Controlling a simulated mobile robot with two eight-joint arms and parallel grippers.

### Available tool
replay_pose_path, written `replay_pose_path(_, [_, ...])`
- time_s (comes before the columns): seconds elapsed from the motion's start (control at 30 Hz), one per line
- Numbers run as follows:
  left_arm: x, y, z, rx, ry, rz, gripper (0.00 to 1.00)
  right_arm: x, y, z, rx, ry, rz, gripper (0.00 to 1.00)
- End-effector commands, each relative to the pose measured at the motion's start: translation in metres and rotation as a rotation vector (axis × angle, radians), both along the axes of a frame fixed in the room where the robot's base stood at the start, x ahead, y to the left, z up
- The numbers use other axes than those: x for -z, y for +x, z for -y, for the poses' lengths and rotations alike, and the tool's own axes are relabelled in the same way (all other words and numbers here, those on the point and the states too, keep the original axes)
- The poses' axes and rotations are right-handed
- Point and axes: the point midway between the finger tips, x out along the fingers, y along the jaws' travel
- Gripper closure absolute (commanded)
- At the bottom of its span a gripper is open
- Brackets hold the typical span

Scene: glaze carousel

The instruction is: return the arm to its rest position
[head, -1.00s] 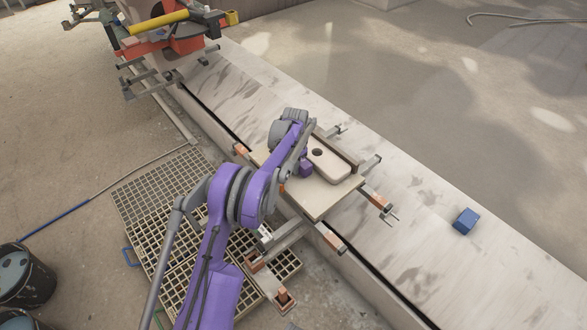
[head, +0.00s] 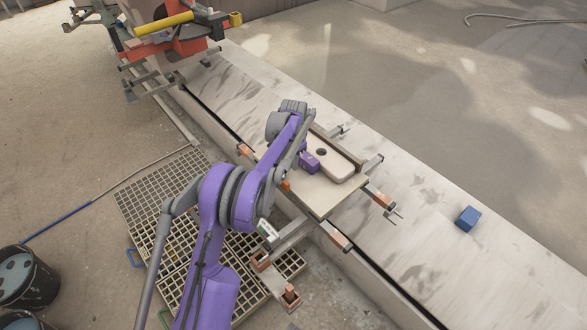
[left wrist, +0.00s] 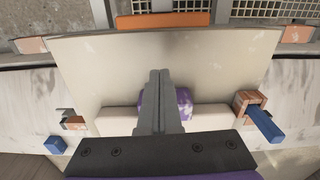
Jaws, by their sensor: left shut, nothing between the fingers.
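In the left wrist view the fingers of my left gripper (left wrist: 160,75) are shut together with nothing between them. They are over a pale board, in front of a purple block (left wrist: 180,104). In the head view my purple left arm (head: 215,205) reaches from the lower front to the board (head: 322,198), and its grey wrist is above the board's far left part. The fingertips are hidden there behind the arm. My right gripper is not in view.
Clamps with orange pads (head: 340,241) stick out around the board. A blue cube (head: 468,218) lies on the marbled ledge (head: 420,200) at right. Grating (head: 165,188) is on the floor at left, with a dark bucket (head: 25,280). Open floor lies beyond the ledge.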

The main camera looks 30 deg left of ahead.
Motion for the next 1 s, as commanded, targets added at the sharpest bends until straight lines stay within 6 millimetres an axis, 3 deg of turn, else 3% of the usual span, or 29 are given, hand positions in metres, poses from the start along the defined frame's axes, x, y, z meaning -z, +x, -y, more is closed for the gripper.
replay_pose_path(0.1, [-0.027, 0.000, 0.000, 0.001, 0.000, 0.000, 1.00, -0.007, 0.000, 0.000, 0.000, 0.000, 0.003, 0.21])
replay_pose_path(0.23, [-0.045, 0.000, 0.000, 0.001, 0.000, 0.000, 1.00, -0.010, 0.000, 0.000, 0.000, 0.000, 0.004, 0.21])
replay_pose_path(0.67, [-0.062, -0.003, 0.006, -0.002, 0.002, 0.006, 1.00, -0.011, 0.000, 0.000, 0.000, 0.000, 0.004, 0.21])
replay_pose_path(0.87, [-0.101, -0.032, 0.044, -0.030, 0.014, 0.057, 1.00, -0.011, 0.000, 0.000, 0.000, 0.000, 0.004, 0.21])
replay_pose_path(1.0, [-0.130, -0.071, 0.079, -0.063, 0.021, 0.111, 1.00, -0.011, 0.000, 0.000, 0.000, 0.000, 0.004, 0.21])
